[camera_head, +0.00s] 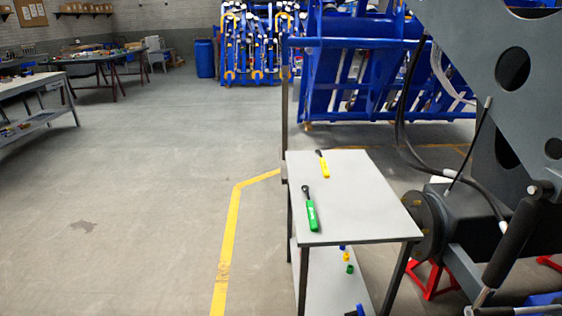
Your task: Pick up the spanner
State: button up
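A grey-topped table (345,215) stands right of centre. Two handled tools lie on it, apart from each other. The nearer tool (310,213) has a green handle and a dark head pointing away. The farther tool (323,166) has a yellow handle and a dark head, also pointing away. Both look like spanners or ratchets; I cannot tell which one is the spanner. My gripper is not in view.
The dark grey chassis (495,60) with hanging cables is close to the table's right side. Small coloured pieces (347,258) lie on its lower shelf. Blue racks (370,65) stand behind. A workbench (35,85) is at far left. Floor left of the yellow line is clear.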

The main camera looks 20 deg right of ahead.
aim_at(322, 163)
jog(key=i+j+u, duration=0.2)
jog(key=i+u, duration=0.15)
jog(key=i+j+u, duration=0.1)
jog(key=i+u, duration=0.3)
jog(key=i, duration=0.2)
jog(key=i+z, duration=0.2)
jog(key=i, duration=0.35)
jog(key=i+j+z, duration=0.15)
jog(key=i, duration=0.45)
jog(key=i+z, duration=0.2)
jog(key=z, duration=0.15)
jog(key=i+z, duration=0.25)
jog(key=z, duration=0.15)
jog(key=i+z, duration=0.2)
jog(key=z, duration=0.15)
jog(key=i+l+z, duration=0.1)
jog(key=i+z, duration=0.45)
jog(key=z, duration=0.15)
jog(key=i+z, duration=0.4)
jog(key=k+j, duration=0.05)
jog(key=k, duration=0.05)
